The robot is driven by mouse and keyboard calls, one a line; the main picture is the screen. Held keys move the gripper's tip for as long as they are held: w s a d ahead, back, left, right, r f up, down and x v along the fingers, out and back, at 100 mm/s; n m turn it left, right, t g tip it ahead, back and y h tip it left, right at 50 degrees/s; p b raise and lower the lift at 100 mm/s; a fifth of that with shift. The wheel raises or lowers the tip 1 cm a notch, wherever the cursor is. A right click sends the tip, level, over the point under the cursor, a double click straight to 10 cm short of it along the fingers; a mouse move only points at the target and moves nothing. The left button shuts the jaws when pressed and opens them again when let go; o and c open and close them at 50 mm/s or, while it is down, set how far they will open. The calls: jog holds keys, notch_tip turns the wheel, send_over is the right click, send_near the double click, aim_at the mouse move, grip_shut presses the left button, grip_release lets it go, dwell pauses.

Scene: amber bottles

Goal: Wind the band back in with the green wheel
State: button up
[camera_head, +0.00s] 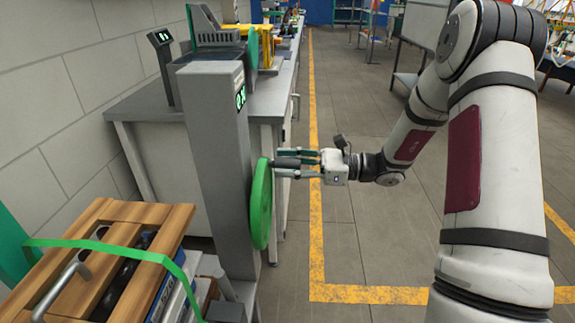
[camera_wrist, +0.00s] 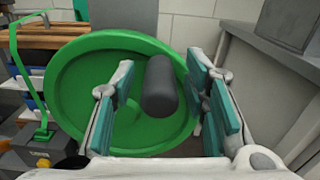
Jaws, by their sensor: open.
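The green wheel (camera_head: 261,205) stands upright on the side of a grey post (camera_head: 215,150). It fills much of the wrist view (camera_wrist: 75,85). A dark grey handle (camera_wrist: 160,88) sticks out from its face, near the top in the head view. My gripper (camera_head: 284,163) is open, with its teal-padded fingers (camera_wrist: 161,75) on either side of the handle. Gaps show between handle and pads in the wrist view. The green band (camera_head: 105,247) runs across the top of a wooden crate (camera_head: 130,232) and hangs down its near right side.
A grey workbench (camera_head: 160,135) with a small screen (camera_head: 160,40) stands behind the post. A grey box-like object (camera_wrist: 292,22) is at upper right in the wrist view. The tiled floor (camera_head: 385,250) right of the wheel is clear, with yellow lines.

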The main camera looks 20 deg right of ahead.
jog(key=shift+c, duration=0.5)
grip_shut()
jog(key=shift+w, duration=0.15)
